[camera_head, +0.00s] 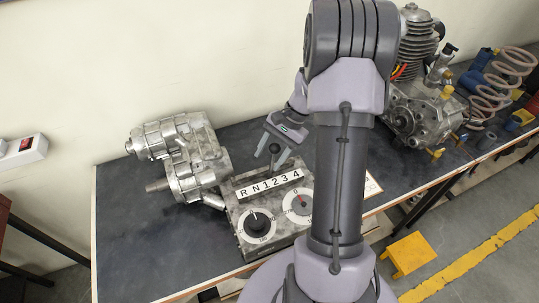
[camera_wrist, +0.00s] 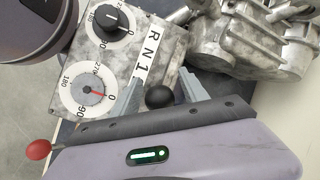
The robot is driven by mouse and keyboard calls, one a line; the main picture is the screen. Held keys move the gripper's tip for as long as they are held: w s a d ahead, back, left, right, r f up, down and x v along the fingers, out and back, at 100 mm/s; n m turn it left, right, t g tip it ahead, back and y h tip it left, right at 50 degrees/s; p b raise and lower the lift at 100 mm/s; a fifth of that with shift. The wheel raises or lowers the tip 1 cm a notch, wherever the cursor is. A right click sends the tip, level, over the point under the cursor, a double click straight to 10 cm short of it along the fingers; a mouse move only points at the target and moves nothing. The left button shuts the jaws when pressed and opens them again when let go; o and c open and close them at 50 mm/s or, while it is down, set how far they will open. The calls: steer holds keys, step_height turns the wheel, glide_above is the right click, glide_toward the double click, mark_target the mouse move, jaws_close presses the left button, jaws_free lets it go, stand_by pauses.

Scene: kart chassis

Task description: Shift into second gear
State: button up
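The gearbox panel (camera_head: 236,218) is a grey metal box on the bench with a white strip (camera_head: 270,184) marked R N 1 2 3 4. A gear lever with a round black knob (camera_head: 276,146) rises behind the strip. The knob (camera_wrist: 159,96) also shows in the wrist view, beside the strip (camera_wrist: 148,52), where only R, N and 1 are readable. My gripper (camera_head: 274,149) is open, with one finger on each side of the knob and a visible gap on both sides. The lever's shaft is mostly hidden, and I cannot tell which gear it stands in.
The panel carries a black dial (camera_head: 257,222) and a white dial with a red pointer (camera_head: 299,203). A metal gearbox casing (camera_head: 185,153) is left. An engine (camera_head: 410,110) and coil springs (camera_head: 497,80) are right. A red ball knob (camera_wrist: 38,149) shows at the wrist view's left edge.

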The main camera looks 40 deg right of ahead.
steer(key=p+v, duration=0.6)
steer(key=v, duration=1.1)
steer(key=shift+d+r, duration=0.15)
steer(key=shift+d, duration=0.05)
